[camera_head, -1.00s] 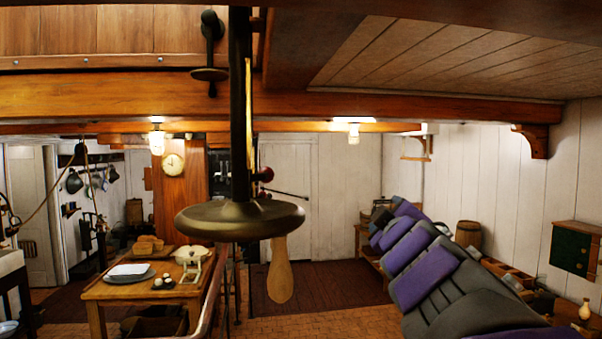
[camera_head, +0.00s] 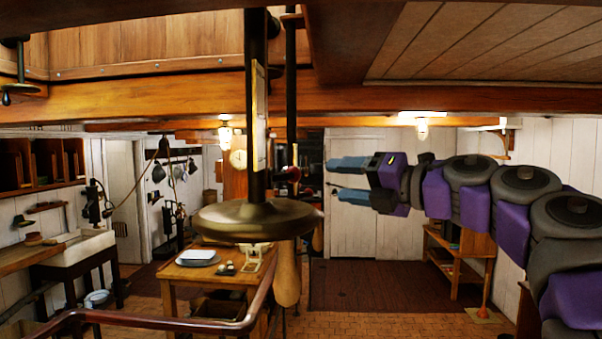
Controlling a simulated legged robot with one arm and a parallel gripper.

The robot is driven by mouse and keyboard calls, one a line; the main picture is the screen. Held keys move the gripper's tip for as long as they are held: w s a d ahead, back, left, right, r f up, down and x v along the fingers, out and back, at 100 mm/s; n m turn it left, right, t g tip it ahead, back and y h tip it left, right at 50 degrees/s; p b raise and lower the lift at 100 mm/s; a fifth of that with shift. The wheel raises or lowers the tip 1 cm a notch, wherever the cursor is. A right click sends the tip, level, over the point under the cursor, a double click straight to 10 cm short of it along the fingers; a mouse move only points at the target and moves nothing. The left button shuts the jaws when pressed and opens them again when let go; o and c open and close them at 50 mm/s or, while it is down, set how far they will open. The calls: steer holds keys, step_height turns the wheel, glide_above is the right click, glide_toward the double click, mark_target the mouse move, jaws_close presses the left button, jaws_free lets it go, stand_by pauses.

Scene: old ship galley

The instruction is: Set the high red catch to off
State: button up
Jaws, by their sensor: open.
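A small dark-red knob (camera_head: 292,174), likely the high red catch, shows beside the dark vertical pole (camera_head: 291,90) in the middle of the view. Its on or off setting is too small to tell. A second reddish part shows lower, partly hidden behind the large brass disc (camera_head: 258,220). My gripper (camera_head: 329,178) is open and empty, with its two blue-grey fingers pointing left. In the picture it is just right of the red knob, at about the same height. The gap in depth is hard to judge, and no contact shows.
The brass disc on its thick dark post (camera_head: 256,110) stands close in front. A wooden paddle-shaped handle (camera_head: 287,278) hangs below it. A rail (camera_head: 130,316) crosses the lower left. A wooden table (camera_head: 205,274) stands behind. A ceiling beam (camera_head: 200,100) runs overhead.

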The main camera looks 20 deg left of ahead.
mark_target(291, 173)
steer(key=x, duration=0.3)
steer(key=p+x, duration=0.1)
steer(key=x, duration=0.3)
steer(key=shift+s+a+f, duration=0.1)
steer(key=shift+f, duration=0.15)
steer(key=shift+w+r, duration=0.1)
steer(key=shift+w, duration=0.25)
steer(key=p+x, duration=0.1)
steer(key=x, duration=0.2)
steer(key=w+p+x, duration=0.1)
steer(key=p+x, duration=0.1)
steer(key=x, duration=0.2)
steer(key=shift+r, duration=0.15)
steer(key=shift+s+d+r, duration=0.1)
steer(key=shift+d, duration=0.15)
steer(key=shift+c, duration=0.6)
steer(key=shift+s, duration=0.15)
steer(key=shift+c, duration=0.9)
steer(key=shift+a, duration=0.55)
steer(key=c, duration=0.4)
steer(key=shift+f, duration=0.25)
jaws_close()
